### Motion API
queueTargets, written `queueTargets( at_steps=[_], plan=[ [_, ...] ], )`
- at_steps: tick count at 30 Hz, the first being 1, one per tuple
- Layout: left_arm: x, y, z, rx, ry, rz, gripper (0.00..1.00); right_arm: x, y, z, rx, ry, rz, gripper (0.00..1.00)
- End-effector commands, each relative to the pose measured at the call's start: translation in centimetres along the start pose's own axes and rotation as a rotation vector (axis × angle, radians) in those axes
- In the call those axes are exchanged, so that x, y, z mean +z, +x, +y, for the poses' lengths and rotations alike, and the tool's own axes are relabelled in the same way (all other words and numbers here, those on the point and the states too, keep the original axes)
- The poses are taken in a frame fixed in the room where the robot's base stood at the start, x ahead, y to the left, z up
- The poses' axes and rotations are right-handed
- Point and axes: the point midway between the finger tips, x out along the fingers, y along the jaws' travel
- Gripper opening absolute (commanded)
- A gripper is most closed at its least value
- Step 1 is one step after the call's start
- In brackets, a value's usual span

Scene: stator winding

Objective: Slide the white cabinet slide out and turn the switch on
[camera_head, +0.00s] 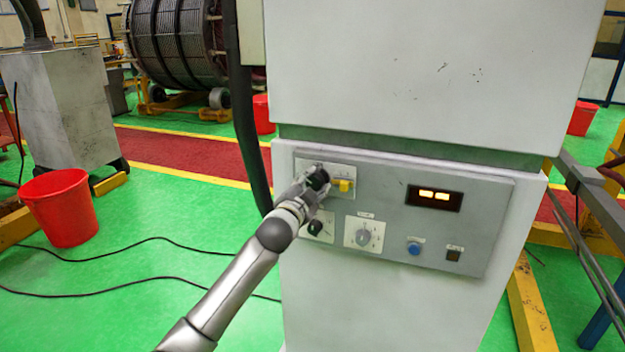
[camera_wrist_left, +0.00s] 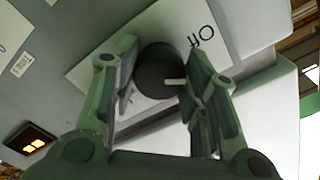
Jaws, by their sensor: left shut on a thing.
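The white cabinet (camera_head: 420,75) stands at centre right in the head view, with a grey control panel (camera_head: 470,235) on its front. My left gripper (camera_head: 312,187) is at the panel's upper left corner. In the left wrist view, its two fingers (camera_wrist_left: 158,98) are shut on a round black switch knob (camera_wrist_left: 158,68) with a white pointer mark. In the head view the gripper hides most of this knob. I cannot tell which part is the slide. My right gripper is not in view.
The panel also has a yellow switch (camera_head: 344,185), a grey dial (camera_head: 362,236), a blue button (camera_head: 414,248) and a lit display (camera_head: 434,197). A red bucket (camera_head: 62,207) and black cables lie left on the green floor. Metal rails (camera_head: 585,215) stand at right.

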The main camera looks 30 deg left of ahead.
Motion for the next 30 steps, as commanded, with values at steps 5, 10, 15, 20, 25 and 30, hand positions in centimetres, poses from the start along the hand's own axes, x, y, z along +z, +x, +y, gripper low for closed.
queueTargets(
  at_steps=[5,10,15,20,25,30],
  plan=[
    [-0.1,0.0,-0.2,0.001,0.173,-0.001,0.17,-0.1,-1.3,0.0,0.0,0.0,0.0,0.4],
    [-0.2,0.0,-0.2,0.0,0.334,0.001,0.17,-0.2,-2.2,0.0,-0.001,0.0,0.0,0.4],
    [-0.1,0.0,-0.2,0.001,0.495,0.0,0.17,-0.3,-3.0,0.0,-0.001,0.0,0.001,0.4],
    [-0.1,0.0,-0.2,0.001,0.642,0.0,0.17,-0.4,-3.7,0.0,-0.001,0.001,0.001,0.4],
    [-0.1,0.0,-0.1,0.001,0.779,0.001,0.17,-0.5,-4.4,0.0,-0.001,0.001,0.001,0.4],
    [-0.1,0.0,-0.1,0.001,0.886,0.0,0.17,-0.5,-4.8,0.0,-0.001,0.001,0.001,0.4]
  ],
)
